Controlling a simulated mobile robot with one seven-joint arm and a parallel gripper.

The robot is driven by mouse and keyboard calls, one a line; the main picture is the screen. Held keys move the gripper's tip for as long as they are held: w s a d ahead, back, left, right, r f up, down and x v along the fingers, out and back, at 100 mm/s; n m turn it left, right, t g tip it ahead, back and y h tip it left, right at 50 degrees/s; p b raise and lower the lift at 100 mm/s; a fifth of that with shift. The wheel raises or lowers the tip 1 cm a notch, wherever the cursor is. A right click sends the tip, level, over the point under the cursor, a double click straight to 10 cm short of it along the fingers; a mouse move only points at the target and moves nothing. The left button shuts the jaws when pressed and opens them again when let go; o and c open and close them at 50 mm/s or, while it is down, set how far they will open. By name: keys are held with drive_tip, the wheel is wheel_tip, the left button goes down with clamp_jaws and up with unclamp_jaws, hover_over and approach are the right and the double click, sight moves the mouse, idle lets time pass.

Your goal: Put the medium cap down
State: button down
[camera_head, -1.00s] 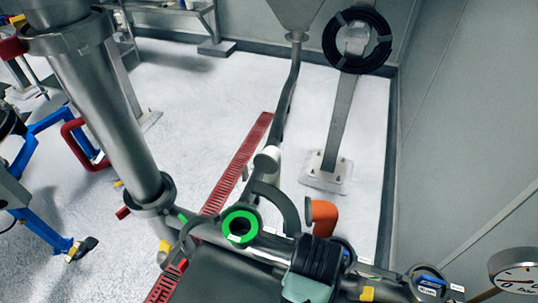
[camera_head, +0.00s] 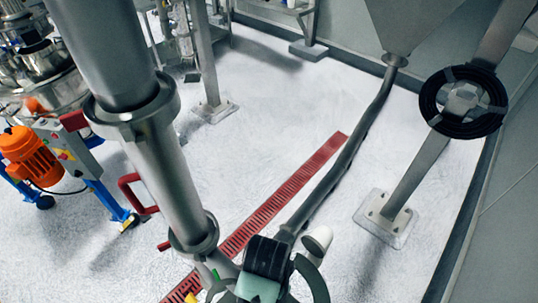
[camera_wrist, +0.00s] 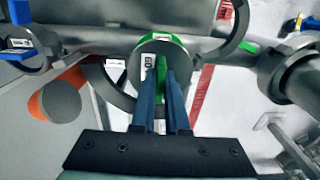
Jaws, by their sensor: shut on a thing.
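The medium cap (camera_wrist: 178,47) shows in the wrist view as a round grey disc with a white label, at the ends of my blue fingers. My gripper (camera_wrist: 162,75) is shut on it. A green ring (camera_wrist: 163,36) shows around and behind the disc on the grey pipe. I cannot tell whether the cap is seated in the ring or just in front of it. In the head view my gripper body (camera_head: 262,275) is at the bottom edge, and it hides the cap and its fingertips.
A thick steel column (camera_head: 160,150) rises left of my gripper. A white cylinder end (camera_head: 318,238) is close to its right.

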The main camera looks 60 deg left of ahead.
drive_tip(key=shift+w+f+p, duration=0.1)
drive_tip(key=shift+f+p, duration=0.4)
drive_tip(key=shift+f, duration=1.9)
drive_tip(key=shift+f, duration=0.1)
drive_tip(key=shift+f, duration=0.25)
drive_tip(key=c, duration=0.9)
unclamp_jaws()
